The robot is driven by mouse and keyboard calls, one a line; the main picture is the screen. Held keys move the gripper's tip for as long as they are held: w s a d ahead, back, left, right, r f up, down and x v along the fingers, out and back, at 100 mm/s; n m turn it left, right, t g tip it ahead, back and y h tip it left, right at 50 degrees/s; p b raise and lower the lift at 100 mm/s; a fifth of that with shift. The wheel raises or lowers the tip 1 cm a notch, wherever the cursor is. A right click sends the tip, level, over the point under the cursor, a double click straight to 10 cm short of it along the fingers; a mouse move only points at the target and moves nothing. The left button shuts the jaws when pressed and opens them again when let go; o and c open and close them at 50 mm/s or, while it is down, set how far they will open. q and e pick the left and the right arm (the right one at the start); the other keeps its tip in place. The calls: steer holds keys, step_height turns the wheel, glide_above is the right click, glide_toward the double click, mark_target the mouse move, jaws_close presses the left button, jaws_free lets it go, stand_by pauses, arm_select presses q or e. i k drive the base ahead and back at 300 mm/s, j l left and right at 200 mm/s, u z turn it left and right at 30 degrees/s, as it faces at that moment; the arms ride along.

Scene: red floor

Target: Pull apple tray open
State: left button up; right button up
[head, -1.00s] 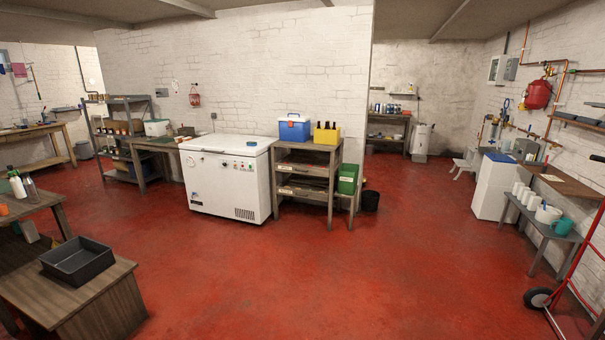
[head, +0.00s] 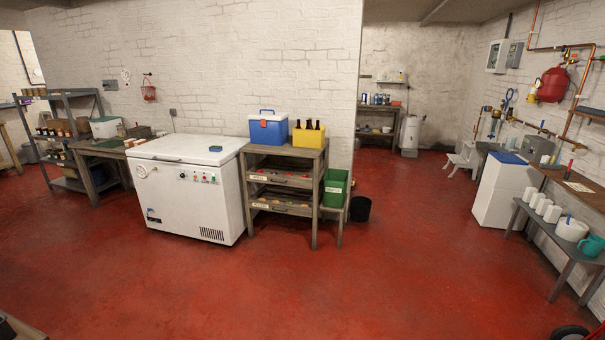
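A wooden rack (head: 318,195) stands just right of the white chest freezer in the head view. It holds an upper tray (head: 283,181) and a lower tray (head: 282,209), one above the other, both pushed in among the shelves. Each has a small pale label at its front left, too small to read. Small reddish and coloured round things show inside, and I cannot tell which tray holds apples. Neither of my grippers is in view.
A blue cooler (head: 268,130) and a yellow bottle crate (head: 308,136) stand on the rack. The white chest freezer (head: 190,190) is at its left, a green crate (head: 335,187) and black bucket (head: 360,209) at its right. The red floor (head: 300,285) in front is clear.

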mark_target(287, 170)
steer(key=i+u, duration=0.1)
steer(key=i, duration=0.5)
steer(key=i+l, duration=0.15)
steer(key=i, duration=0.5)
steer(key=i+u, duration=0.15)
steer(key=i, duration=0.45)
steer(key=i+l, duration=0.2)
steer(key=i, duration=0.4)
steer(key=i+u, duration=0.05)
